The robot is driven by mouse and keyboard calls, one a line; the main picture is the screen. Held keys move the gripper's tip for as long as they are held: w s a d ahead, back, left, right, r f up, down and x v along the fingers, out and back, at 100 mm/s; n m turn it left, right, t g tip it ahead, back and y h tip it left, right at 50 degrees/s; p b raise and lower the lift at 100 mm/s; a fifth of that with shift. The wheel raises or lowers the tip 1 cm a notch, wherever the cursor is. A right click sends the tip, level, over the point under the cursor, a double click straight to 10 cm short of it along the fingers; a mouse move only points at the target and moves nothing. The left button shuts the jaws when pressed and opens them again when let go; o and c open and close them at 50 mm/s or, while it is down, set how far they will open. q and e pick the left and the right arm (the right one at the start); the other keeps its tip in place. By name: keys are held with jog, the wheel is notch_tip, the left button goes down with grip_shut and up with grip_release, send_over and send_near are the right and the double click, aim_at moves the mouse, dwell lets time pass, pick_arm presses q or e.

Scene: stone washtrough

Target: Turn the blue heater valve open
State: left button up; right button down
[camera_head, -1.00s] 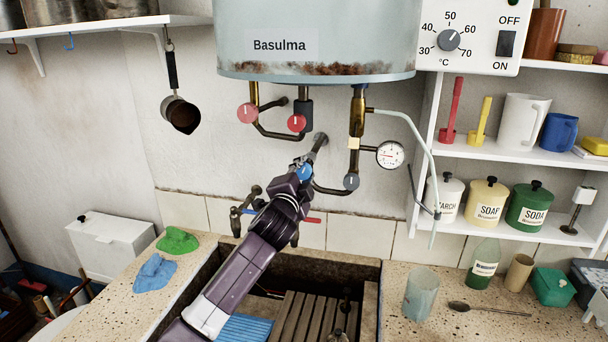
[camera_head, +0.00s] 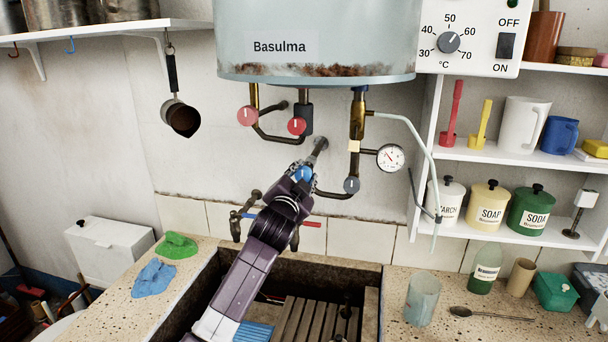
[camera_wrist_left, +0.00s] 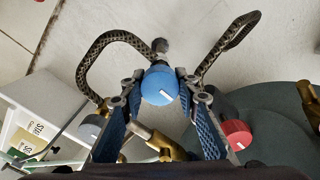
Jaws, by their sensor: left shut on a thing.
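The blue heater valve (camera_head: 303,174) is a round knob on the pipework below the boiler. In the left wrist view the blue knob (camera_wrist_left: 159,82) shows a white mark slanting toward the lower right. My left gripper (camera_head: 302,178) reaches up from below and is shut on the knob. In the left wrist view its two blue-padded fingers (camera_wrist_left: 160,92) touch the knob from both sides. In the head view my gripper hides part of the knob and its mark. My right gripper is not in view.
Red knobs (camera_head: 247,115), a grey-blue knob (camera_head: 352,185) and a pressure gauge (camera_head: 390,157) sit close around. A tap with a red lever (camera_head: 311,224) is just below the gripper. The boiler (camera_head: 315,40) hangs above and a stone trough (camera_head: 365,263) lies below.

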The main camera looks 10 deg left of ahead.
pick_arm(q)
jog(key=shift+r, duration=0.35)
jog(key=o, duration=1)
jog(key=shift+o, duration=0.8)
jog(key=shift+f, duration=0.15)
jog(key=s, duration=1.2)
